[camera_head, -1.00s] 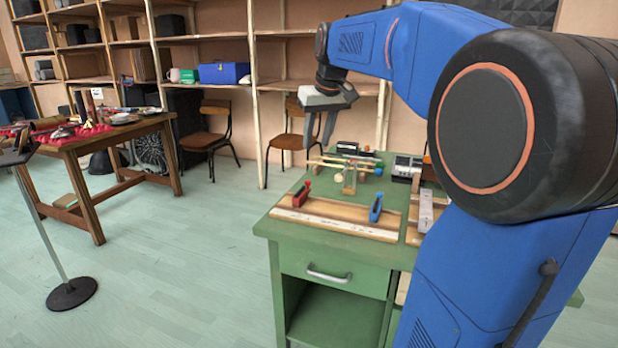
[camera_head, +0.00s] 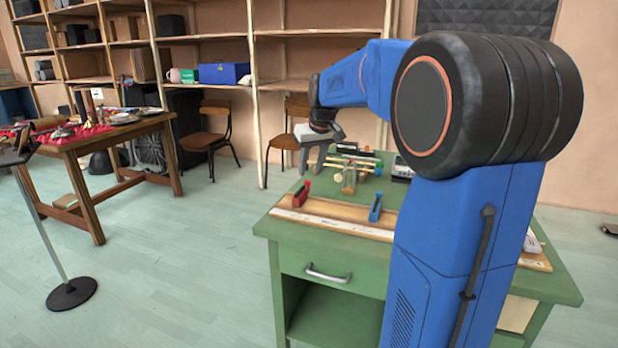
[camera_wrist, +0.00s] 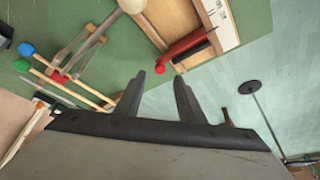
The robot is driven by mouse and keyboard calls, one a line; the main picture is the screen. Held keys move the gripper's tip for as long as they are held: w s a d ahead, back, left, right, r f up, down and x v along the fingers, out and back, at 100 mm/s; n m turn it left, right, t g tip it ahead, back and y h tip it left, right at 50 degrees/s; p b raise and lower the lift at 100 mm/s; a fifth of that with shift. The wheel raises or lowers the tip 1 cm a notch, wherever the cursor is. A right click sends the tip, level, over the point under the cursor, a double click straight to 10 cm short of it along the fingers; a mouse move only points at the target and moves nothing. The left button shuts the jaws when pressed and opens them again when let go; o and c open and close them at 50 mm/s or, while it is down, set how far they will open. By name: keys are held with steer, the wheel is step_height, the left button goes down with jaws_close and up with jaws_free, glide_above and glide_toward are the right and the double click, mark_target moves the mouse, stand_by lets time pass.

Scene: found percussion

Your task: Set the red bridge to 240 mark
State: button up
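The red bridge (camera_head: 301,195) stands near the left end of the wooden board (camera_head: 330,210) on the green desk. A white marked strip (camera_head: 318,222) runs along the board's front edge; I cannot read its marks here. In the wrist view the red bridge (camera_wrist: 186,46) lies across the board, close beyond my fingertips. The blue bridge (camera_head: 375,207) stands on the board farther right. My gripper (camera_head: 309,168) is above the desk, behind and above the red bridge. In the wrist view its two fingers (camera_wrist: 158,79) are apart with nothing between them.
Several mallets or sticks with coloured heads (camera_wrist: 26,50) lie behind the board, close to my gripper. My own arm hides the desk's right part. A table with a red cloth (camera_head: 95,131) is at left.

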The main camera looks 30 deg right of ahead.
mark_target(308, 181)
steer(key=shift+x, duration=2.45)
steer(key=shift+c, duration=0.5)
